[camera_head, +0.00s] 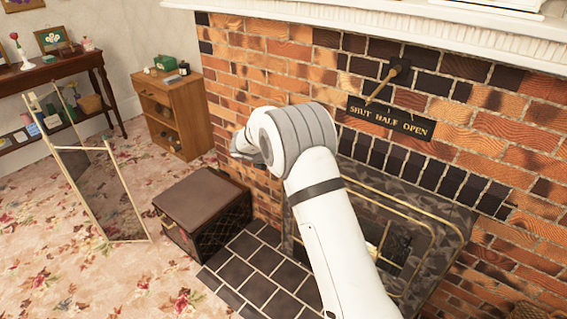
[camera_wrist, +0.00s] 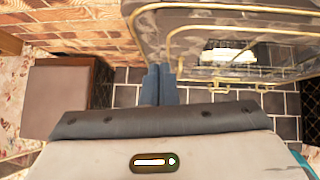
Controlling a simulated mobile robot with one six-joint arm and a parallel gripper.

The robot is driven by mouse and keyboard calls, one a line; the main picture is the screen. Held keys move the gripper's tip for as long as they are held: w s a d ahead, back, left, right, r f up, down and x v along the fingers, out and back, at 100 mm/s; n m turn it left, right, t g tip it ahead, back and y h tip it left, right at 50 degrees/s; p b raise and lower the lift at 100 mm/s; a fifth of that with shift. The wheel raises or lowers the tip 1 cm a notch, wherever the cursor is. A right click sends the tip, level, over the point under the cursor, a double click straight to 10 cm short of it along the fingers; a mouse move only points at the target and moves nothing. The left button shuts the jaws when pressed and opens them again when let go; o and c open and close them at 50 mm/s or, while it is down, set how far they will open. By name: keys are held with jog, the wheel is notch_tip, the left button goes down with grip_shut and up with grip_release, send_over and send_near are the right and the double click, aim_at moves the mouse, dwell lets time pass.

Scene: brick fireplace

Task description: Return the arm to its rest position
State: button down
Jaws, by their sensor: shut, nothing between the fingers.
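My arm reaches up and forward in the head view, in front of the fireplace, with its elbow bent to the left. My gripper shows in the wrist view (camera_wrist: 159,86) with its two blue-grey fingers together and nothing between them. Below the fingers lie the dark hearth tiles. In the head view the fingers are hidden behind my arm. The brass-railed fireplace surround (camera_head: 440,215) stands right behind my arm. It also shows at the upper right of the wrist view (camera_wrist: 150,40).
A brown box (camera_head: 200,197) stands on the floor left of the hearth tiles (camera_head: 255,275). A sign plate (camera_head: 390,117) with a lever (camera_head: 398,72) is on the brick wall. A wooden cabinet (camera_head: 190,120) and a folding screen (camera_head: 105,195) stand left. The floral carpet (camera_head: 60,265) is mostly clear.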

notch_tip(320, 180, up, 16)
jog(key=s+n+t+y+p, duration=0.1)
jog(key=n+t+y+p, duration=0.2)
jog(key=n, duration=0.5)
jog(key=s+d+r+n+t+y+p, duration=0.1)
jog(key=s+r+n+y+p, duration=0.25)
jog(key=s+r+n, duration=0.6)
jog(key=s+d+n+g+p, duration=0.2)
jog(key=s+d+n+g, duration=0.1)
jog(key=s+n, duration=0.5)
jog(key=s+d+r+n+g+h+p, duration=0.1)
jog(key=s+d+n, duration=0.5)
jog(key=s, duration=0.9)
jog(key=s+d+n+g+p, duration=0.3)
jog(key=s+d+n+g, duration=0.1)
jog(key=s+n, duration=0.7)
jog(key=shift+s+d+r+g, duration=0.15)
jog(key=shift+s+d+g, duration=0.2)
jog(key=shift+s, duration=0.3)
